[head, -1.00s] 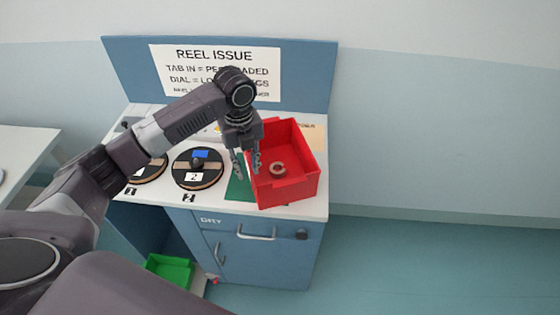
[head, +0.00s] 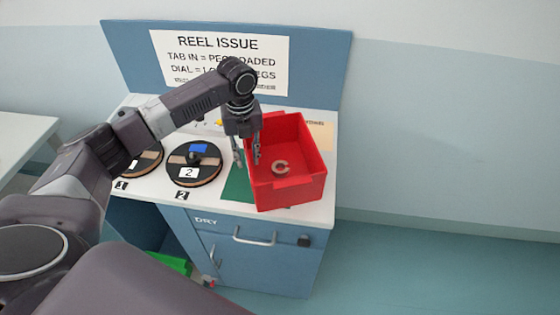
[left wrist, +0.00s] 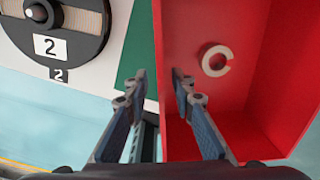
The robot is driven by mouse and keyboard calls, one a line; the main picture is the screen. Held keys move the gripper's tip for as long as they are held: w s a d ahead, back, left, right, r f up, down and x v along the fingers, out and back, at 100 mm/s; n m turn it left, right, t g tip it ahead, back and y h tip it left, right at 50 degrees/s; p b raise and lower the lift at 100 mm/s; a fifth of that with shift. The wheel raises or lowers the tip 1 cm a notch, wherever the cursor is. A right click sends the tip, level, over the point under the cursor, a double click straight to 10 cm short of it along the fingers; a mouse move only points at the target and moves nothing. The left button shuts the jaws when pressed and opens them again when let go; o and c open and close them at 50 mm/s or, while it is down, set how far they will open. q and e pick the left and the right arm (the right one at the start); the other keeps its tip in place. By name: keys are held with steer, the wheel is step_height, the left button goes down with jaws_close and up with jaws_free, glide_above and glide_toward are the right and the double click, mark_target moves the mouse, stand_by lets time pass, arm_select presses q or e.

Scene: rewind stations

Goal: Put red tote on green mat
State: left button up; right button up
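The red tote (head: 300,190) is an open box on the right part of the white counter, with a small ring-shaped piece (head: 281,168) lying inside. The green mat (head: 237,188) shows as a strip left of the tote; how much of it lies under the tote is hidden. My left gripper (head: 247,158) points down at the tote's left wall. In the left wrist view its fingers (left wrist: 160,83) are apart, with the tote's wall edge between them, the right finger on the inner side, the left over the mat. No firm grip on the wall shows. My right gripper is out of view.
Two dark round reels (head: 194,163) lie left of the mat, the nearer one labelled 2. A blue sign board (head: 315,65) stands behind. The blue cabinet (head: 262,262) has handles below the counter. A green bin (head: 177,263) is low at left. Floor at right is clear.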

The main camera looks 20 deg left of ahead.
arm_select(q)
step_height(320, 180, down, 4)
steer(key=shift+w+f+p, duration=0.1)
steer(key=shift+f+p, duration=0.15)
steer(key=shift+p, duration=0.35)
jaws_close()
steer(key=shift+w+r, duration=0.1)
steer(key=shift+r, duration=0.05)
